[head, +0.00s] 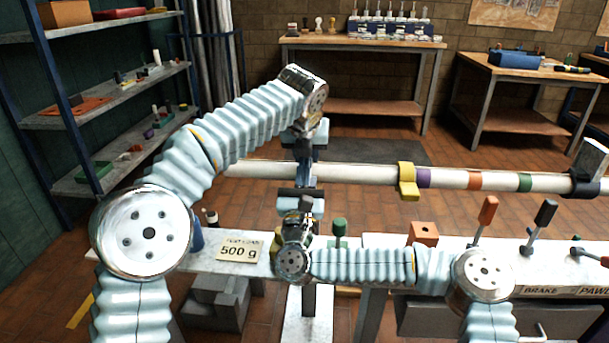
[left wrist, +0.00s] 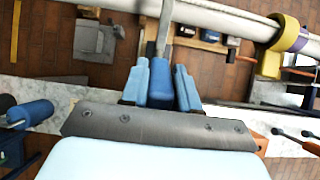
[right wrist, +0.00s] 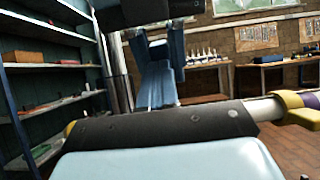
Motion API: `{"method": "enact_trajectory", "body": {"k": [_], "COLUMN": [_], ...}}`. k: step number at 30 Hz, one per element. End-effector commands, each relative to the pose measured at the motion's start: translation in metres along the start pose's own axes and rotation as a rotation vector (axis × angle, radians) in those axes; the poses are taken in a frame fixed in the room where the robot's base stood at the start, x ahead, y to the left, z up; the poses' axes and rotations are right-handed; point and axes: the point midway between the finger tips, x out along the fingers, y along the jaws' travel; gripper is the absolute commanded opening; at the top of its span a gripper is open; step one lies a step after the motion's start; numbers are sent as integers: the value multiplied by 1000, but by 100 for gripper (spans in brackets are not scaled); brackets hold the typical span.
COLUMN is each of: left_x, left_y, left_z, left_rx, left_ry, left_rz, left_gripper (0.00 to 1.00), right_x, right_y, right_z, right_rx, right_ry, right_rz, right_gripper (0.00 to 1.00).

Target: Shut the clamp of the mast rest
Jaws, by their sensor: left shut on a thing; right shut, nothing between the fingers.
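The pale mast (head: 355,174) lies nearly level across the head view. The mast rest's clamp is mostly hidden behind my grippers; its exact position cannot be told. My left gripper (head: 305,165) reaches down at the mast. In the left wrist view, its blue fingers (left wrist: 160,72) are shut on a blue grip (left wrist: 160,90), from which a grey metal bar (left wrist: 164,35) runs towards the mast (left wrist: 225,18). My right gripper (head: 303,184) is shut and empty, just below the left one, close to the mast. The right wrist view shows the mast (right wrist: 262,108) beyond its dark mount; overlapping blue parts obscure its fingertips.
A yellow collar (head: 407,181) sits on the mast to the right. The bench (head: 225,266) below carries a 500 g sign (head: 239,249), an orange block (head: 424,233) and upright levers (head: 484,218). Shelves stand at left, workbenches at the back.

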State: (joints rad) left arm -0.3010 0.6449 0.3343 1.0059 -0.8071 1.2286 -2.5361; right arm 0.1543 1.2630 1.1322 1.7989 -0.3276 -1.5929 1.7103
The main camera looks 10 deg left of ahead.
Motion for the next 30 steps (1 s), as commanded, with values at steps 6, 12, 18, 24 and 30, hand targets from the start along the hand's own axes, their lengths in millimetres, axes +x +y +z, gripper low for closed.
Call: {"method": "enact_trajectory", "body": {"k": [6,12,18,24,30], "left_x": [2,2,-3,-38,-84], "left_y": [-3,-2,-2,-2,-3], "left_z": [-6,-5,-4,-3,-3], "left_rx": [6,4,4,5,4], "left_ry": [24,19,16,13,15], "left_rz": [0,1,0,-1,-1], "left_gripper": [42,51,51,51,51], "right_x": [5,4,3,3,2], "right_y": [-4,-3,-2,-2,-2], "right_z": [1,1,1,1,1], "right_rx": [-4,-3,-3,-3,-3], "right_ry": [-4,-4,-4,-4,-4], "right_rz": [-9,-7,-6,-6,-6], "right_gripper": [0,0,0,0,0]}}
